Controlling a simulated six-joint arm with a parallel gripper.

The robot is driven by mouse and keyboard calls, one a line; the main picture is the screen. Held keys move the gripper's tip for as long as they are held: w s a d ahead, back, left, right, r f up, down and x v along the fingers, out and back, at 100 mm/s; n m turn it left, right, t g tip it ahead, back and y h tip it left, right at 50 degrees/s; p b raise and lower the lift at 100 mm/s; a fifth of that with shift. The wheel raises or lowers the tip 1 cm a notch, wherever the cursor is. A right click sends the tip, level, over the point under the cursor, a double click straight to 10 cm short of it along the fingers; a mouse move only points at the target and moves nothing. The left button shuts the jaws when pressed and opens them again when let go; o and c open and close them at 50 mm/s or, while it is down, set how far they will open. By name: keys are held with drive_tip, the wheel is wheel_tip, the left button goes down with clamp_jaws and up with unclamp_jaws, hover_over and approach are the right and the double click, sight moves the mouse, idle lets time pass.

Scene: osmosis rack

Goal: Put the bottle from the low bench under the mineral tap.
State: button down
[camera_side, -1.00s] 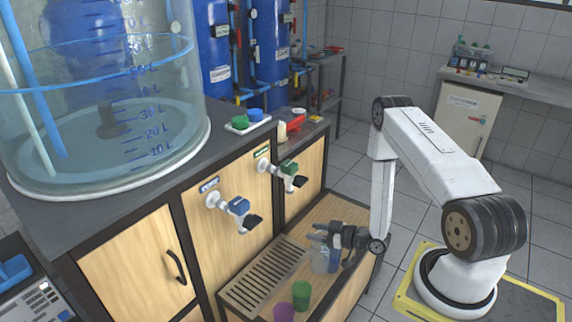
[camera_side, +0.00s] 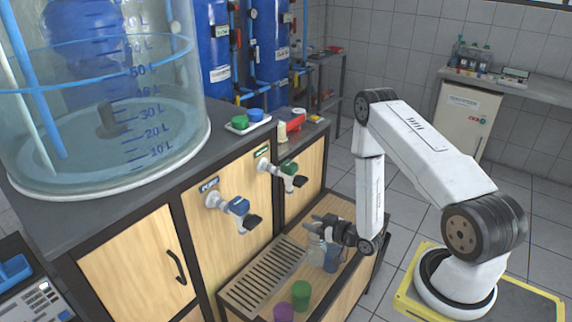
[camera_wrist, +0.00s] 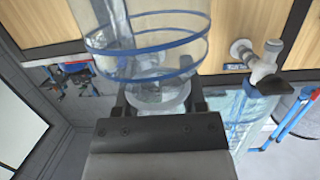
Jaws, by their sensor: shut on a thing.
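The clear bottle (camera_side: 316,248) is held in my gripper (camera_side: 330,230), whose jaws are shut on its neck. In the wrist view the bottle (camera_wrist: 150,42) fills the upper middle, with blue bands on its wall, and my fingers (camera_wrist: 155,98) stand either side of its neck. The bottle looks upright over the low bench (camera_side: 345,208), near the grate's right end; its clearance is hard to judge. The mineral tap, with a green body (camera_side: 288,170), is on the front panel, above and left of the bottle.
The blue-bodied tap (camera_side: 237,206) is left of the green one. A blue cup (camera_side: 331,260) stands close beside the bottle. A green cup (camera_side: 301,290) and a purple cup (camera_side: 280,311) stand nearer the front. The slotted grate (camera_side: 262,279) is bare.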

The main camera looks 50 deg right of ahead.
drive_tip(key=shift+w+d+r+m+h, duration=0.1)
drive_tip(key=shift+d+r+m+h, duration=0.1)
drive_tip(key=shift+r+m+h, duration=0.7)
drive_tip(key=shift+f, duration=0.25)
drive_tip(key=w+d+f, duration=0.4)
drive_tip(key=w+f, duration=0.5)
drive_tip(key=w, duration=0.4)
drive_tip(key=shift+f, duration=0.3)
